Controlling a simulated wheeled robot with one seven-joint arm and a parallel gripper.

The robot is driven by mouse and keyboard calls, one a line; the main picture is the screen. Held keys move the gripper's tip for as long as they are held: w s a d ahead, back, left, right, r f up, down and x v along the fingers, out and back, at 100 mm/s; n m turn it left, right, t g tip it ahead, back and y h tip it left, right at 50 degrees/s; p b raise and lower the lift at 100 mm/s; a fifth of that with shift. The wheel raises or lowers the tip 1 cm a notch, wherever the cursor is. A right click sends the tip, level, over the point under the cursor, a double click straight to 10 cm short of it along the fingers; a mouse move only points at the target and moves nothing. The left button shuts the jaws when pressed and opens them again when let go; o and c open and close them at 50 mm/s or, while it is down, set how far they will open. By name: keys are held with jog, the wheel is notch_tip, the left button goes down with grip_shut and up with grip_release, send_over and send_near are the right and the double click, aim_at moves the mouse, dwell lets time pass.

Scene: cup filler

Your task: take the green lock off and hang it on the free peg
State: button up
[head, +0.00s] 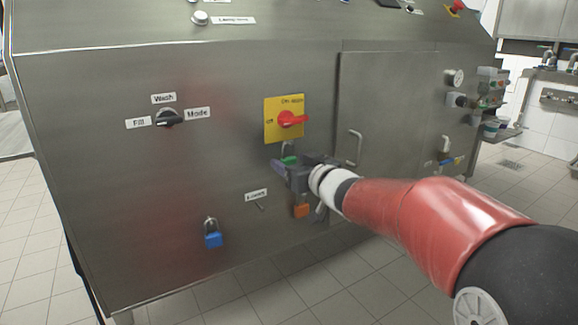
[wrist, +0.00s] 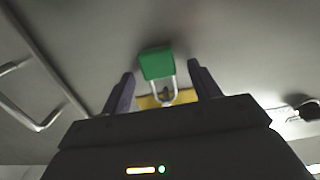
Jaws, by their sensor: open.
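The green lock (head: 289,159) hangs just below the yellow plate (head: 271,128) with the red rotary switch (head: 291,119); my gripper partly hides it. In the wrist view the green lock (wrist: 157,64) shows whole, its shackle reaching towards the yellow plate (wrist: 150,101). My gripper (head: 290,170) is open in front of the panel. In the wrist view its two fingers (wrist: 160,76) stand on either side of the lock, with a gap on each side. A bare peg (head: 260,206) sticks out under a small white label (head: 256,195), below and left of my gripper.
A blue lock (head: 213,240) hangs on the panel at lower left. An orange lock (head: 301,211) hangs just below my gripper. A door handle (head: 355,147) stands out right of the gripper. The black mode knob (head: 169,118) is at upper left.

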jog(key=shift+w+a, duration=0.2)
jog(key=shift+w, duration=0.1)
jog(key=shift+c, duration=0.3)
jog(key=c, duration=1.1)
jog(key=shift+o, duration=0.2)
jog(key=shift+r, duration=0.45)
jog(key=f+p+v, duration=0.1)
jog(key=p+v, duration=0.1)
jog(key=v, duration=1.6)
jog(key=shift+r, duration=0.35)
